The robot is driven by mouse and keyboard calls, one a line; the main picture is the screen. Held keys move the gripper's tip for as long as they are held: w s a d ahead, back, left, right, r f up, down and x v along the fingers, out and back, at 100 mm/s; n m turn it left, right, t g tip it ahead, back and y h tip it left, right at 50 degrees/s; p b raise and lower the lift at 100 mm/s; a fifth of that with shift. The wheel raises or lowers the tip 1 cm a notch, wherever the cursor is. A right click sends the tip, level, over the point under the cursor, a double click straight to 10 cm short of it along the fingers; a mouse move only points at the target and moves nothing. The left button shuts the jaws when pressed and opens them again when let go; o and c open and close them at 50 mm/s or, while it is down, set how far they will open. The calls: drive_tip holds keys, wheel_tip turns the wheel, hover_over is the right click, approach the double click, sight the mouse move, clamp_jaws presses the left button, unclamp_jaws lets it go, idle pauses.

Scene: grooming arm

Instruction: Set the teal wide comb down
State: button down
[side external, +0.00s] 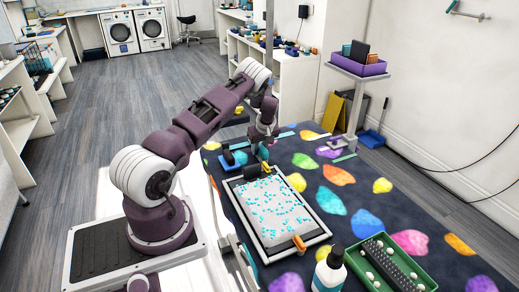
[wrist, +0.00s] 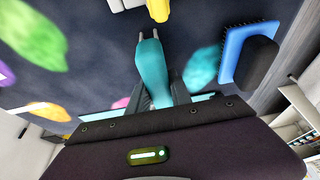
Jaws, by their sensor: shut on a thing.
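My gripper (wrist: 163,92) is shut on the teal wide comb (wrist: 151,72). In the wrist view the comb points up and away from the dark fingers, with two pale metal tips at its far end. Its lower part is hidden between the fingers. Its height above the patterned mat (wrist: 85,75) is hard to tell.
A blue brush (wrist: 245,55) lies right of the comb. A yellow piece (wrist: 158,8) is just beyond its tips. A white tray with teal specks (side external: 275,215) lies nearer the camera. A bottle (side external: 329,272) and green tray (side external: 428,283) stand at the front. Mat right of the white tray is mostly clear.

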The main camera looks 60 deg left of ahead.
drive_tip(key=c, duration=1.2)
unclamp_jaws()
drive_tip(key=shift+o, duration=0.2)
